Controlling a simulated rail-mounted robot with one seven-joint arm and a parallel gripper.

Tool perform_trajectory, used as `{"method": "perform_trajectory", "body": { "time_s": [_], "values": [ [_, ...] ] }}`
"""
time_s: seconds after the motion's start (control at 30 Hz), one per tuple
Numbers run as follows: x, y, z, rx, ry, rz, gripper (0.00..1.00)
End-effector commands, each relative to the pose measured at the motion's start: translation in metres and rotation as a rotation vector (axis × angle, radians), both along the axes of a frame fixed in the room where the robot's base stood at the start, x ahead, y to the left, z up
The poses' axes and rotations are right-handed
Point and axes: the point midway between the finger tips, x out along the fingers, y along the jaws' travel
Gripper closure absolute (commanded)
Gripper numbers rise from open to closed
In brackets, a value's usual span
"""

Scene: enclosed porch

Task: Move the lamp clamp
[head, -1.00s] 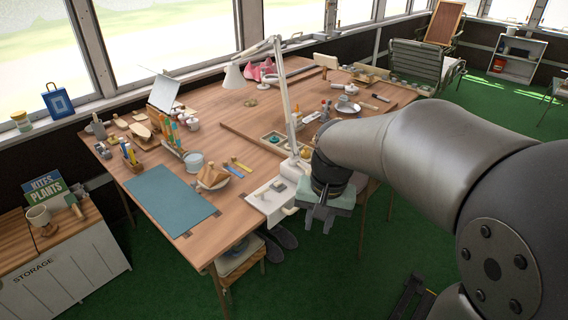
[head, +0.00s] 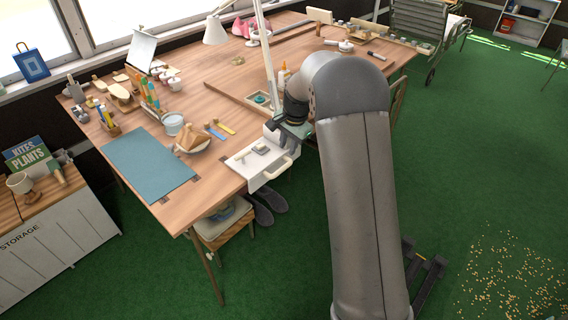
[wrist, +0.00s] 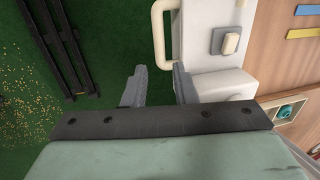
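A white block that looks like the lamp clamp (wrist: 222,85) shows in the wrist view, right of my fingers. My gripper (wrist: 160,87) is open, with a gap of green floor between its fingertips. The right finger is close to the block; I cannot tell whether they touch. In the head view my gripper (head: 290,135) is at the table's front edge, and my arm hides part of the clamp area.
A white tray or drawer (head: 240,170) with a handle (wrist: 160,30) and a grey item lies beside the clamp. A blue mat (head: 150,165), a bowl (head: 192,140) and several tools crowd the table. A stool (head: 225,225) and shoes are below. Green floor is open in front.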

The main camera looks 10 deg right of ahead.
Motion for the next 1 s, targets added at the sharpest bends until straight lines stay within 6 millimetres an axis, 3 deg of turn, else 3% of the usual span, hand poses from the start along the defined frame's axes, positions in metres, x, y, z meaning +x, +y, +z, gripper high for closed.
{"method": "perform_trajectory", "body": {
  "time_s": [0.2, 0.4, 0.6, 0.87, 0.97, 1.0],
  "values": [
    [0.006, 0.006, -0.048, 0.001, 0.004, 0.001, 0.75],
    [0.011, 0.009, -0.078, 0.0, 0.003, 0.001, 0.75],
    [0.013, 0.01, -0.092, 0.0, 0.001, 0.001, 0.75],
    [0.013, 0.01, -0.093, 0.0, 0.0, 0.001, 0.75],
    [0.013, 0.01, -0.093, 0.0, 0.0, 0.001, 0.97],
    [0.013, 0.01, -0.093, 0.0, 0.0, 0.002, 1.0]
  ]
}}
